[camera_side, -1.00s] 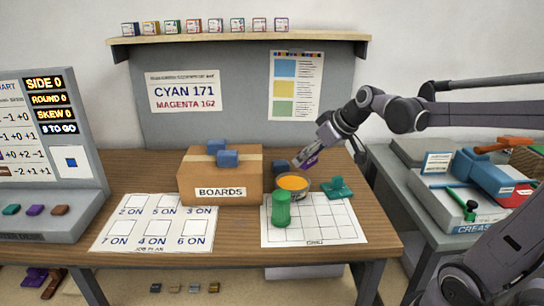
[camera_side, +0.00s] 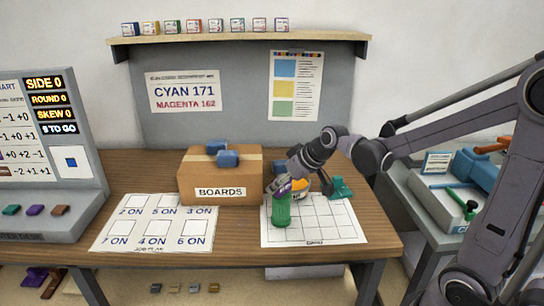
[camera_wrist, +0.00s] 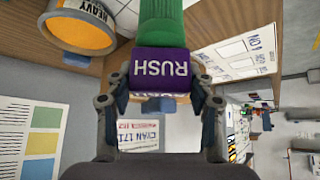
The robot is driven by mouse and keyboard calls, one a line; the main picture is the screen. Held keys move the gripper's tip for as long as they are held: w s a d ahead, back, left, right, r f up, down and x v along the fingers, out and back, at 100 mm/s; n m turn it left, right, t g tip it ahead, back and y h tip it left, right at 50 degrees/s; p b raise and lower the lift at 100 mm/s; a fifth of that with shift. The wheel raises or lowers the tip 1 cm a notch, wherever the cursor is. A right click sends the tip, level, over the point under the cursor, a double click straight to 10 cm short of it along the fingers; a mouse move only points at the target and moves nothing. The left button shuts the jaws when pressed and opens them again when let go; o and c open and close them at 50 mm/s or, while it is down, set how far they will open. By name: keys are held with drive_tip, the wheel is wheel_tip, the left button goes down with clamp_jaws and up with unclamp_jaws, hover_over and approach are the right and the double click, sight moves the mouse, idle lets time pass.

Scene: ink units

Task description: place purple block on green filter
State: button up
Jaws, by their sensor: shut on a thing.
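The purple block (camera_wrist: 160,68), lettered RUSH, is held between the two fingers of my gripper (camera_wrist: 160,98). The green filter (camera_side: 282,212) is an upright green cylinder on the white gridded sheet. In the side view my gripper (camera_side: 279,186) is right at the top of the filter. The wrist view shows part of the green filter (camera_wrist: 165,18) just beyond the block. The fingers hide much of the block in the side view, and I cannot tell whether block and filter touch.
A container with a yellow-orange top (camera_side: 300,186) stands close behind the filter. A teal piece (camera_side: 341,188) is on the sheet's right (camera_side: 335,228). The cardboard BOARDS box (camera_side: 195,180) with blue blocks stands left. The front of the gridded sheet is clear.

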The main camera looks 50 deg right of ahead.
drive_tip(key=shift+f, duration=0.15)
drive_tip(key=o, duration=1.2)
drive_tip(key=shift+r, duration=0.25)
drive_tip(key=v, duration=1.2)
drive_tip(key=shift+g, duration=0.3)
drive_tip(key=s+a+f, duration=0.4)
drive_tip(key=s+f, duration=0.1)
drive_tip(key=s+a+f, duration=0.2)
drive_tip(key=s+a, duration=0.1)
drive_tip(key=shift+s+f, duration=0.2)
drive_tip(key=shift+f, duration=0.05)
